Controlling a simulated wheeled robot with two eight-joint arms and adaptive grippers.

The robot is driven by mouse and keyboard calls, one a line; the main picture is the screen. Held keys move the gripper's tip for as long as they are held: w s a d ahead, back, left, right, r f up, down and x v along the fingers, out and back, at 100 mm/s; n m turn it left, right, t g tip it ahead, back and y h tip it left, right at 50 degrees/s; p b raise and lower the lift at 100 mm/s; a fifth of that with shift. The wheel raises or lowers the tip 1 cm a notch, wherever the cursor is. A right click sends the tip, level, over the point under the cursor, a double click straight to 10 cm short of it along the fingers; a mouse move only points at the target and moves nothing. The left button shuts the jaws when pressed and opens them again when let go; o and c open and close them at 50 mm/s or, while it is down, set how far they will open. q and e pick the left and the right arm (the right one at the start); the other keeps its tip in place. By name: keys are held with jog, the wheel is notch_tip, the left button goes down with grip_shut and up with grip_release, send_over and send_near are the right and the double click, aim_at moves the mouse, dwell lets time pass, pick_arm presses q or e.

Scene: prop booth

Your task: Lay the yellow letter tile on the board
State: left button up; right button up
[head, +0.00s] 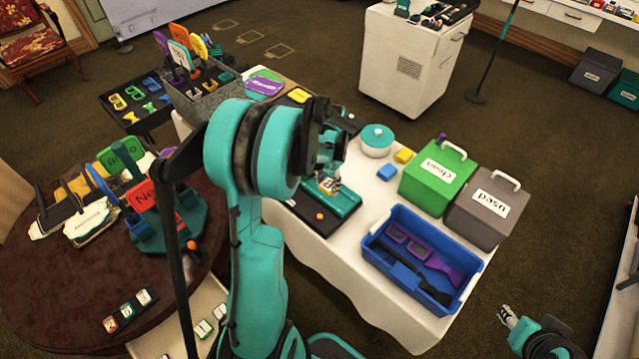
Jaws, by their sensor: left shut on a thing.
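The yellow letter tile (326,184) shows a dark letter and sits at the fingertips of my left gripper (334,181). My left gripper points down and is shut on the tile, right over the teal board (345,203) on the white table. My arm hides the left part of the board, and I cannot tell whether the tile touches it. My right gripper (507,316) is far off at the bottom right, clear of the table, too small to tell whether it is open.
An orange ball (319,216) lies by the board.

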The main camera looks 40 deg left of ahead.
pick_arm(q)
jog(key=w+a+f, duration=0.1)
jog(key=a, duration=0.1)
jog(key=w+a+f+b, duration=0.1)
jog(key=w+a+f, duration=0.1)
jog(key=w+a+f+b, duration=0.1)
jog(key=a+f, duration=0.1)
jog(key=a, duration=0.1)
jog(key=shift+w+f, duration=0.2)
jog(key=shift+w, duration=0.1)
notch_tip(320, 180, down, 4)
jog(key=shift+r+b, duration=0.25)
jog(key=shift+b, duration=0.7)
jog(key=shift+f, duration=0.15)
jog(key=shift+f, duration=0.15)
jog(key=o, duration=1)
